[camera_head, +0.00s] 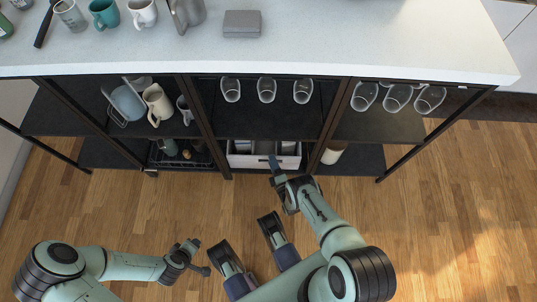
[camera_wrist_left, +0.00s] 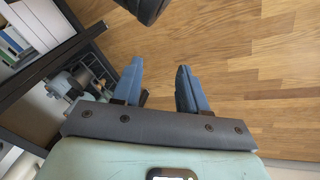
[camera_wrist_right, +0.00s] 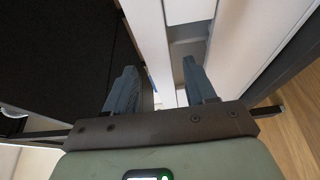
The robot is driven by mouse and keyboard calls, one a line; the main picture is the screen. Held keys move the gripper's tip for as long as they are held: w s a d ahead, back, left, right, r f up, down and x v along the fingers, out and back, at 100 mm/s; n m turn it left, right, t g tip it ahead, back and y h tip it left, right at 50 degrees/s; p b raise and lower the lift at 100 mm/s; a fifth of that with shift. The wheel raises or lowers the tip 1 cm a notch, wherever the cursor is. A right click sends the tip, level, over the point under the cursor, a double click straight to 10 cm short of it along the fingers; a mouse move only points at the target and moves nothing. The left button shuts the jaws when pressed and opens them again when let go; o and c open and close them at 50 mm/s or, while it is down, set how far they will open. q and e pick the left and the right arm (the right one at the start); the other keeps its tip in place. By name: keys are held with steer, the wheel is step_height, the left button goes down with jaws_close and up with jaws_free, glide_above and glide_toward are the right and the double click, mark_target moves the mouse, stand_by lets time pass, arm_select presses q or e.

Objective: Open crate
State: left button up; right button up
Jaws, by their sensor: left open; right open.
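A white crate (camera_head: 240,161) stands on the lower shelf of the middle cabinet bay, with grey items inside. My right gripper (camera_head: 275,164) is at its front, covering part of the front wall. In the right wrist view, the open fingers (camera_wrist_right: 160,85) are close to white panels (camera_wrist_right: 150,45), which appear to be the crate. I cannot tell whether they touch. My left gripper (camera_head: 199,268) is low over the floor at left, away from the crate. Its fingers (camera_wrist_left: 160,88) are open and empty in the left wrist view.
A pale countertop (camera_head: 330,45) carries mugs and a grey box (camera_head: 242,23). Upper shelves hold glasses (camera_head: 267,90) and mugs (camera_head: 158,104). A dark rack (camera_head: 178,160) stands left of the crate, a white cylinder (camera_head: 333,152) right. Wooden floor (camera_head: 450,220) is clear at right.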

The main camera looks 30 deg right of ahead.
arm_select(q)
steer(key=shift+g, duration=0.6)
steer(key=s+f, duration=0.1)
steer(key=s+f+b, duration=0.1)
steer(key=s+f, duration=0.1)
steer(key=shift+s+a, duration=0.15)
steer(key=shift+a, duration=0.1)
arm_select(e)
steer(key=w, duration=0.4)
steer(key=shift+w+d, duration=0.35)
steer(key=shift+w, duration=0.05)
jaws_close()
